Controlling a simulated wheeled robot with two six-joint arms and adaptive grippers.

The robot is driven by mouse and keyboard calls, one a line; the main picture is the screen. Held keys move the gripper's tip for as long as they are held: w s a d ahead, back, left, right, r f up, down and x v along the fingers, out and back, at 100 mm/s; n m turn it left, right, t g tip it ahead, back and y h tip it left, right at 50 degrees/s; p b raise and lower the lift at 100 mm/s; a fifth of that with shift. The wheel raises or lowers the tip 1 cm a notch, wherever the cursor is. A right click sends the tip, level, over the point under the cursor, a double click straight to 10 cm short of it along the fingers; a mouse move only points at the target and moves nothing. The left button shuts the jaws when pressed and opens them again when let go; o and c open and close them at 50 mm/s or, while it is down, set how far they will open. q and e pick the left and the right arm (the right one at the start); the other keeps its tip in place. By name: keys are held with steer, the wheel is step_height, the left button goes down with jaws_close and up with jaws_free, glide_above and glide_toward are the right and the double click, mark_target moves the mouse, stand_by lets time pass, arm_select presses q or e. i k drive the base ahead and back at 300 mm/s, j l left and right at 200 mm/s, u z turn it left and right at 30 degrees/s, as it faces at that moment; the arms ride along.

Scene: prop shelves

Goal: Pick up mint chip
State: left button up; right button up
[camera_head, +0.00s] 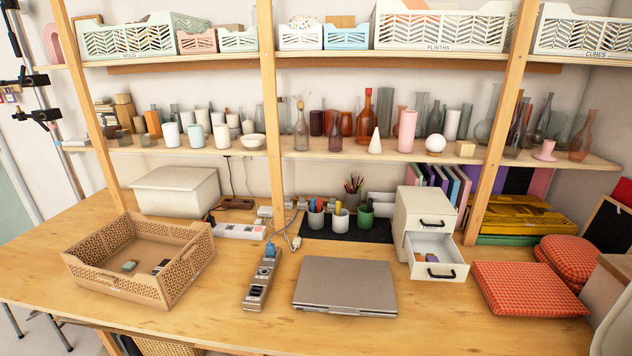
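A small greenish piece (129,266) lies on the floor of the tan lattice-walled basket (120,285) at the left of the table. It may be the mint chip, but it is too small to be sure. A second small grey and dark item (160,267) lies near it in the basket. The small white drawer unit (425,211) has its lower drawer (433,271) pulled open, with several small coloured pieces (427,258) inside, orange and purple among them; I cannot tell whether one is mint. Neither of my grippers is in view.
A grey closed laptop (345,283) and a power strip (262,278) lie mid-table. Pen cups (340,220) stand on a black mat behind. Red checked cushions (527,289) are at the right. Wooden posts (270,110) rise before shelves of vases. Bare table shows between basket and power strip.

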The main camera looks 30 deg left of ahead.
mark_target(129, 266)
steer(key=k+j, duration=0.1)
steer(key=j, duration=2.1)
steer(key=k+j, duration=0.15)
steer(key=j, duration=0.95)
steer(key=k+j, duration=0.1)
steer(key=j, duration=1)
